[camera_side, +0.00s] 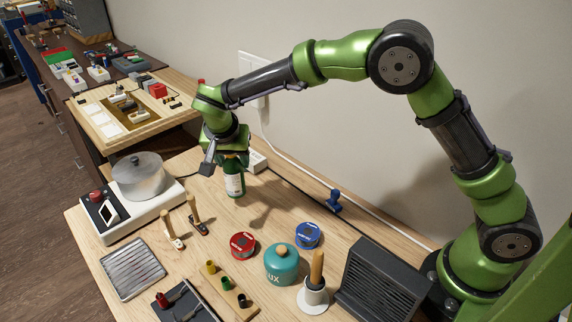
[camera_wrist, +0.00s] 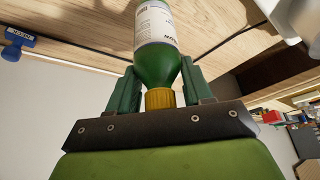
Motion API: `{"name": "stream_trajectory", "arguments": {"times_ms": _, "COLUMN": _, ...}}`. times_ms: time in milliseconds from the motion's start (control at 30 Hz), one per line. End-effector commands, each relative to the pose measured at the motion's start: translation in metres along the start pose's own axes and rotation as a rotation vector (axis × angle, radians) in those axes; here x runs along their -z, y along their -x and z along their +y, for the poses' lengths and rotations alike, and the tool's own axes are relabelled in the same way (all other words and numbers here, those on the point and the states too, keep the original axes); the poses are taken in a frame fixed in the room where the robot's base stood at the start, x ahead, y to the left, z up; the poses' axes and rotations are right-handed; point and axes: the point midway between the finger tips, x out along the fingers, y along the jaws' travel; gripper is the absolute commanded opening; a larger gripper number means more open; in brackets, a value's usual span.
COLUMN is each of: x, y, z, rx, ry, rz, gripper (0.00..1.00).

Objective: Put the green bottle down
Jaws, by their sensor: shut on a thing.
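The green bottle (camera_side: 235,186) has a white label and is upright in the side view, at the back of the wooden workbench (camera_side: 212,262). Whether its base touches the bench or hangs just above it, I cannot tell. My gripper (camera_side: 231,158) is above the bottle and shut on its top end. In the wrist view the bottle (camera_wrist: 157,62) shows its green shoulder, label and yellow cap. The fingers of my gripper (camera_wrist: 160,84) lie on both sides of its neck. The bottle's base is out of the wrist view.
Left stands a white hotplate unit (camera_side: 110,217) with a metal pot (camera_side: 140,175). In front are wooden-handled tools (camera_side: 170,232), a red tin (camera_side: 243,245), a blue tin (camera_side: 308,236) and a teal jar (camera_side: 281,264). A blue stamp (camera_side: 334,201) lies right.

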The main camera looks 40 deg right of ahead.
Motion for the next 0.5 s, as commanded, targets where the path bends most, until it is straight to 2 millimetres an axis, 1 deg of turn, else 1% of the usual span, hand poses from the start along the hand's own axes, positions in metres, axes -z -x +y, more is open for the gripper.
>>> {"name": "stream_trajectory", "arguments": {"times_ms": 67, "x": -0.002, "y": -0.006, "z": 0.0, "rx": -0.002, "ry": 0.001, "rz": 0.0, "gripper": 0.14}}
{"name": "stream_trajectory", "arguments": {"times_ms": 200, "x": -0.011, "y": -0.024, "z": 0.001, "rx": -0.004, "ry": 0.0, "rz": -0.002, "gripper": 0.14}}
{"name": "stream_trajectory", "arguments": {"times_ms": 267, "x": -0.013, "y": -0.03, "z": 0.0, "rx": -0.002, "ry": 0.001, "rz": -0.001, "gripper": 0.14}}
{"name": "stream_trajectory", "arguments": {"times_ms": 500, "x": -0.014, "y": -0.031, "z": 0.0, "rx": 0.001, "ry": -0.001, "rz": 0.0, "gripper": 0.14}}
